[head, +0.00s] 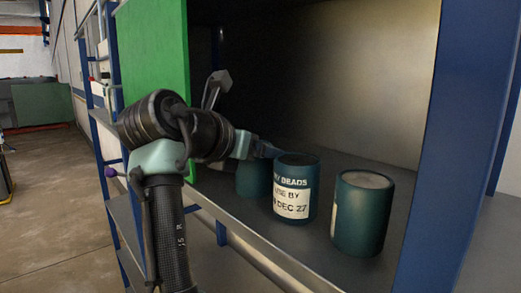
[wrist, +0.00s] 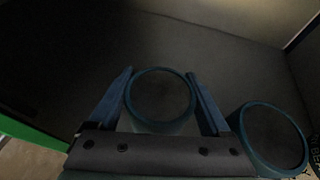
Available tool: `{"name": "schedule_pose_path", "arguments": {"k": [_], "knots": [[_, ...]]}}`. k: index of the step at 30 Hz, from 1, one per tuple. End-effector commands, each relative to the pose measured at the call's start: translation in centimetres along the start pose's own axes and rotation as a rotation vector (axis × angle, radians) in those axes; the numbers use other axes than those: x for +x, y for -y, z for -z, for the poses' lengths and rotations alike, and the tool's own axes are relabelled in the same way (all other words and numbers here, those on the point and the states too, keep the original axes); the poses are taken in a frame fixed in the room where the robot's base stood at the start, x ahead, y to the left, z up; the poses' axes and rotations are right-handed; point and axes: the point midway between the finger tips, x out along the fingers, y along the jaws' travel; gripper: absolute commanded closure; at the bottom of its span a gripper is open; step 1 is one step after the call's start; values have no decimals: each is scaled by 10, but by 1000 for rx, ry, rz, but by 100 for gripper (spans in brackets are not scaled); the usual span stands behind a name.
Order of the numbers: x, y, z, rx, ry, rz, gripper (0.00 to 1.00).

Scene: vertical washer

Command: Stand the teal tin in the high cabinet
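Three teal tins stand in the cabinet (head: 390,160). A labelled tin (head: 293,187) is in the middle, another tin (head: 362,214) is to its right, and a third tin (head: 252,180) is partly hidden behind the labelled one. My gripper (head: 266,150) is over the third tin in the head view. In the wrist view, my gripper (wrist: 160,75) has one finger on each side of a tin (wrist: 160,97), with no clear gap. That tin looks upright. Another tin (wrist: 270,137) is to its right, apart from the right finger. The gripped tin's base is hidden.
A green door (head: 153,60) stands at the cabinet's left. A blue post (head: 455,150) edges the right side. The shelf's front edge (head: 240,235) runs below my arm. Shelf floor behind the tins is bare in the wrist view.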

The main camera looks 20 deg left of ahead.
Motion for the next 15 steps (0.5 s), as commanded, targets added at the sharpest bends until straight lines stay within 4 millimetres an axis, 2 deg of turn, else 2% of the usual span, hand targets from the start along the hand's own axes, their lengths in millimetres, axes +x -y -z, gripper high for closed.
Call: {"name": "schedule_pose_path", "arguments": {"k": [1, 3, 11, 15], "knots": [[0, 0, 0, 0, 0, 0, 10], [0, 0, 0, 0, -1, 0, 0], [-1, 0, -2, 0, -1, 0, 0], [-13, 0, 0, 1, 4, -2, 0]]}}
